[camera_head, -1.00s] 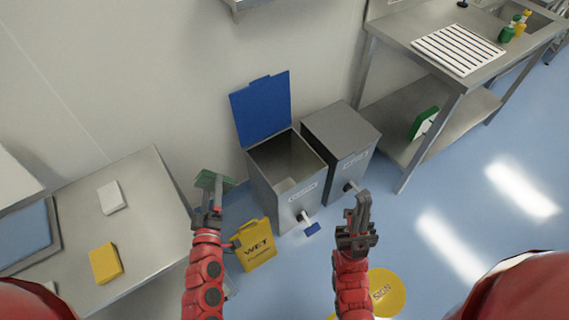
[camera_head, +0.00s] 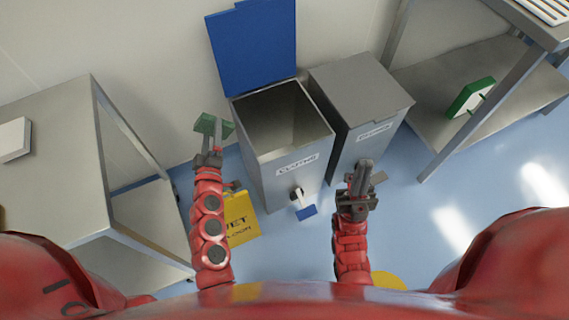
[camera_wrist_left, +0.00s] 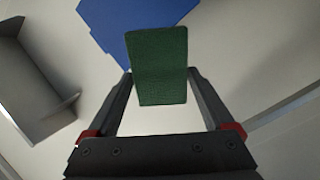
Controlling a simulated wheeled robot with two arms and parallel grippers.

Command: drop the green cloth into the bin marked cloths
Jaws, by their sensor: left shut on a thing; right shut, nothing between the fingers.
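The green cloth (camera_head: 213,124) is held in my left gripper (camera_head: 210,150), to the left of the open bin. In the left wrist view the cloth (camera_wrist_left: 161,66) sits between the two fingertips, with the blue lid behind it. The bin with the raised blue lid (camera_head: 253,45) carries a front label (camera_head: 297,165) that seems to read "CLOTHS". Its mouth is open and the inside that shows looks empty. My right gripper (camera_head: 359,180) is shut and empty, in front of the second bin.
A second grey bin (camera_head: 362,85) with a shut lid stands right beside the open one; its label is unclear. A yellow wet-floor sign (camera_head: 239,218) stands at the left bin's foot. Steel tables stand left (camera_head: 52,170) and right (camera_head: 425,120). A blue-ended pedal (camera_head: 305,212) sticks out in front.

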